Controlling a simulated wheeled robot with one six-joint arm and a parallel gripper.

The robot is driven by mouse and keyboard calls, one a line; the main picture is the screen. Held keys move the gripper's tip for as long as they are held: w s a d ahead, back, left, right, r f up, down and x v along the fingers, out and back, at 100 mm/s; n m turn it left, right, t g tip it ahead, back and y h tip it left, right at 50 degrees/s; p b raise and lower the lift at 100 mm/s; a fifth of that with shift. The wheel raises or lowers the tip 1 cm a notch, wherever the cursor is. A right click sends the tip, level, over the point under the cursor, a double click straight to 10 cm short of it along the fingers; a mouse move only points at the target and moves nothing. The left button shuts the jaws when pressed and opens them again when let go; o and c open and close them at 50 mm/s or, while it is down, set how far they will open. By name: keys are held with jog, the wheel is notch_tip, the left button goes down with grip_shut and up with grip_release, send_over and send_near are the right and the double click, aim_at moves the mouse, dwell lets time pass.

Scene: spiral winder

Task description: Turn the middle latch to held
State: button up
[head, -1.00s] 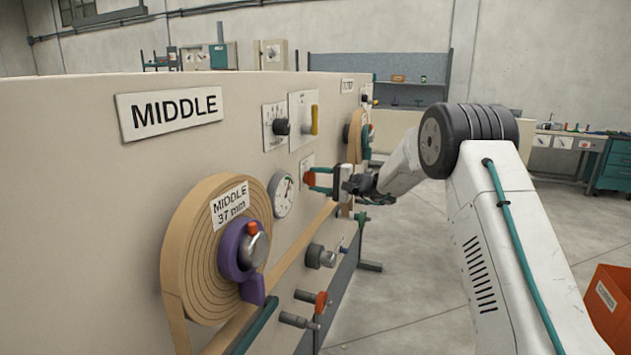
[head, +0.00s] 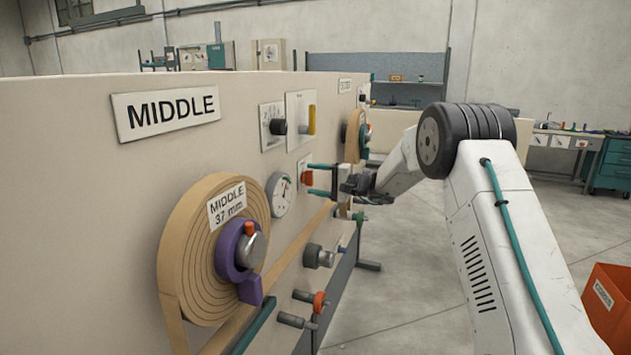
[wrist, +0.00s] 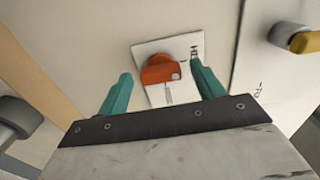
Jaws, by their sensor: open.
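The middle latch is an orange knob (head: 307,177) on a small white plate on the panel, right of the round gauge. In the wrist view the knob (wrist: 160,70) sits on its white plate (wrist: 150,47), with a pale dot at its right end. Lettering starting "HE" shows at the plate's upper right, partly hidden by a finger. My gripper (head: 316,180) is open at the panel, its teal fingers one above and one below the knob. In the wrist view the fingers (wrist: 160,78) lie either side of the knob with gaps; their depth relative to it is unclear.
A large tan roll (head: 195,250) with a purple hub is at the left. The gauge (head: 279,194), a black knob (head: 278,127) and a yellow handle (head: 312,120) are close by. A grey cylinder (head: 318,256) is below. Open floor lies right of the panel.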

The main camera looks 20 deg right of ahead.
jog(key=v, duration=0.7)
jog(key=shift+s+d, duration=0.2)
jog(key=shift+d, duration=0.1)
jog(key=s+a+f+g+h, duration=0.1)
jog(key=s+a+f+g, duration=0.15)
jog(key=s, duration=0.35)
jog(key=s+a+f+n+g+h, duration=0.1)
jog(key=s+a+g, duration=0.15)
jog(key=s, duration=0.35)
jog(key=s+a+f+g+h, duration=0.1)
jog(key=s+g, duration=0.3)
jog(key=s, duration=0.2)
jog(key=s+r+n+h, duration=0.2)
jog(key=s+h, duration=0.2)
jog(key=s, duration=0.9)
jog(key=s+d+r+n+h, duration=0.1)
jog(key=s+r+n+h, duration=0.1)
jog(key=s, duration=1.1)
jog(key=s+r+n+h, duration=0.2)
jog(key=s+h, duration=0.3)
jog(key=s, duration=0.8)
jog(key=shift+d+r+h, duration=0.25)
jog(key=shift+d+h, duration=0.05)
jog(key=shift+d, duration=0.1)
